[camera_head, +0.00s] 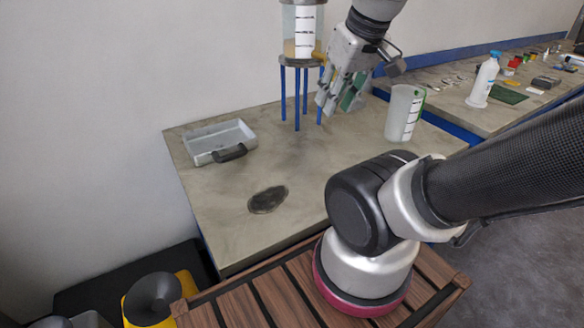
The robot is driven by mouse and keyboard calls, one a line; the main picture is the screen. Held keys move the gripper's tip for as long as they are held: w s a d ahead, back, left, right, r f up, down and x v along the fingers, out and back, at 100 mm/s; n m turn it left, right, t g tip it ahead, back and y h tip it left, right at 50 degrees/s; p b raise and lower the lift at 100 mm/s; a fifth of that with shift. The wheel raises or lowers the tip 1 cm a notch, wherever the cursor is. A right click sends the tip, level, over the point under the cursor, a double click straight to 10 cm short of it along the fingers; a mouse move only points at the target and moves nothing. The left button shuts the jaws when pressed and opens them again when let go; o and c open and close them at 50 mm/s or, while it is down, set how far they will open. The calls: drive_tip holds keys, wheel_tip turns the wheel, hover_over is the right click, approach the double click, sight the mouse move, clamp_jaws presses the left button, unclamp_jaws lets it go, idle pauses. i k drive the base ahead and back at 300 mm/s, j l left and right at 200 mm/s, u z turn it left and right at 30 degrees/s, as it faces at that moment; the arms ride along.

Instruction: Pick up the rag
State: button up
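I cannot make out a thing that is clearly a rag. A flat dark oval (268,199) lies on the near part of the grey table (225,235); I cannot tell whether it is cloth. My gripper (338,108) hangs above the back right of the table, pointing down, beside the blue-legged stand and well apart from the oval. Green patches show at its fingers; I cannot tell whether they are part of it, something held, or something behind. Its opening is not clear at this size.
A clear graduated vessel (304,25) stands on the blue-legged stand (283,92). A clear beaker (404,112) is at the right, a metal tray with a black handle (219,141) at the left.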

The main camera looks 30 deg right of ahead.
sight(360, 102)
drive_tip(key=l, duration=2.8)
